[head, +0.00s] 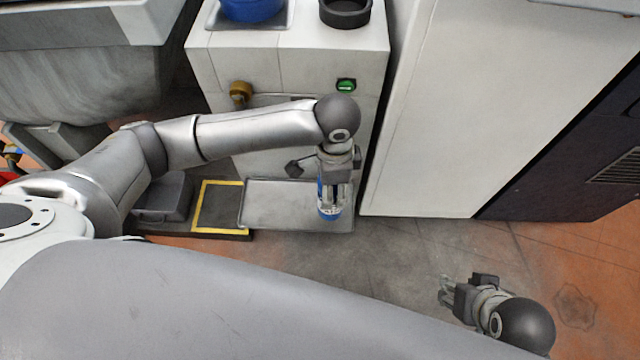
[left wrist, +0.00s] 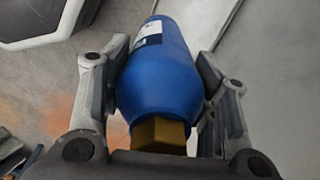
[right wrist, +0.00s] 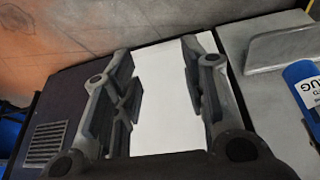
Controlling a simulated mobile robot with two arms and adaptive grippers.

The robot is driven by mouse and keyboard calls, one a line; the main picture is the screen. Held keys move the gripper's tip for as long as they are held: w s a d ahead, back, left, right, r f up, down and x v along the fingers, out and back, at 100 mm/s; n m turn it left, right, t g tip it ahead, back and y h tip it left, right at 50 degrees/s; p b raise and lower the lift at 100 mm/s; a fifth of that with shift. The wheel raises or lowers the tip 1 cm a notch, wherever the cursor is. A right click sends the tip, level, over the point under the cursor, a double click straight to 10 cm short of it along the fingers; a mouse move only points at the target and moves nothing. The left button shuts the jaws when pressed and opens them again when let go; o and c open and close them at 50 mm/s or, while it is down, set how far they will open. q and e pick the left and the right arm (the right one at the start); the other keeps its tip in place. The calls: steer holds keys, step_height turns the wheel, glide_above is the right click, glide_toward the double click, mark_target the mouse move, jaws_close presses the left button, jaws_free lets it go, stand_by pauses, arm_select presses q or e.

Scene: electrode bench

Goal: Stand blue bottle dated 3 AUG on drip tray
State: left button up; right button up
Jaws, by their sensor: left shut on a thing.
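A blue bottle with a white label (head: 330,211) hangs from my left gripper (head: 331,178), over the right front part of the grey metal drip tray (head: 268,205). In the left wrist view the bottle (left wrist: 160,75) sits between both fingers, its brass cap towards the palm. My left gripper is shut on it. In the right wrist view the bottle (right wrist: 307,85) shows "UG" on its label; the full date is not readable. I cannot tell whether its base touches the tray. My right gripper (head: 450,292) is open and empty, low at the right.
A white cabinet with a green button (head: 346,86) and a brass knob (head: 240,90) stands behind the tray. A yellow-edged dark pad (head: 218,207) lies left of the tray. A tall white cabinet (head: 460,100) stands at the right. Floor in front is clear.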

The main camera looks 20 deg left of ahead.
arm_select(q)
steer(key=w+a+f+b, duration=0.3)
steer(key=w+f+b, duration=0.1)
steer(key=f, duration=0.5)
steer(key=shift+w+a, duration=0.3)
arm_select(e)
steer(key=w+a+r+t+y, duration=0.1)
steer(key=w+a+r+t, duration=0.2)
steer(key=w+r+t, duration=0.3)
steer(key=w+a+r+t+y, duration=0.2)
steer(key=w+a+r+t, duration=0.1)
steer(key=w+r+t, duration=0.4)
step_height(320, 180, up, 3)
steer(key=w, duration=0.2)
steer(key=shift+w+a+n+t+y, duration=0.25)
steer(key=shift+w+n+t+y, duration=0.05)
steer(key=shift+n, duration=0.1)
arm_select(q)
steer(key=shift+f, duration=0.2)
steer(key=o, duration=1.4)
steer(key=shift+f, duration=0.1)
arm_select(e)
steer(key=shift+f, duration=0.1)
arm_select(q)
steer(key=shift+b, duration=0.3)
